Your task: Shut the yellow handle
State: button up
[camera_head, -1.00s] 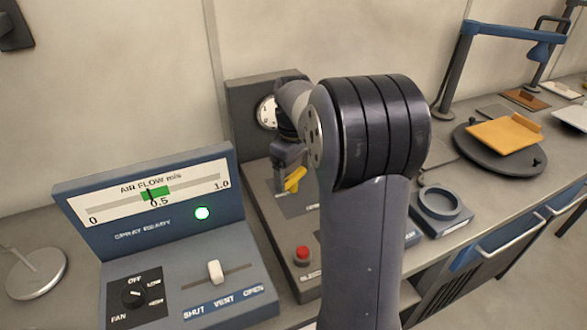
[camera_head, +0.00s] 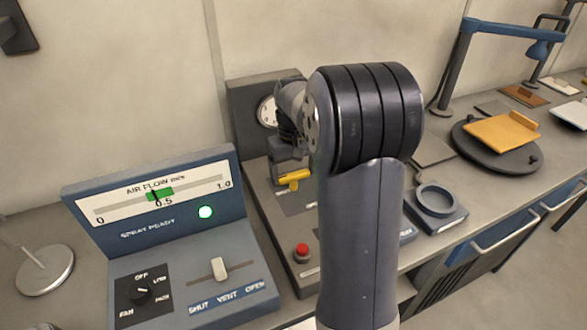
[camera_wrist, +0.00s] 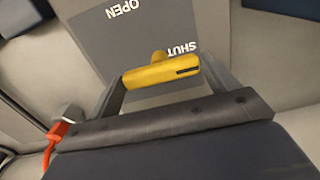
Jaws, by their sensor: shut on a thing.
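The yellow handle (camera_head: 293,180) stands out on the grey unit at the back, just left of my arm in the head view. In the wrist view the handle (camera_wrist: 160,74) lies crosswise between the two fingers of my gripper (camera_wrist: 166,82), which is shut on it. Its right end is beside the word SHUT on the grey plate (camera_wrist: 125,40); the word OPEN is farther left. In the head view my gripper (camera_head: 287,162) is at the handle, partly hidden by my arm. The handle's pivot is mostly hidden.
A blue air-flow console (camera_head: 190,262) with a slider and fan knob stands at left. A red button (camera_head: 302,250) is in front of the handle. A blue ring holder (camera_head: 436,200) and a dark round stand (camera_head: 485,150) with an orange board are at right.

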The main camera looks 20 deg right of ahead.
aim_at(293, 174)
jog(key=o, duration=0.9)
notch_tip(293, 174, up, 11)
jog(key=shift+f, duration=0.1)
dwell(0.4)
notch_tip(293, 174, down, 11)
jog(key=shift+n, duration=0.3)
dwell(0.3)
dwell(0.4)
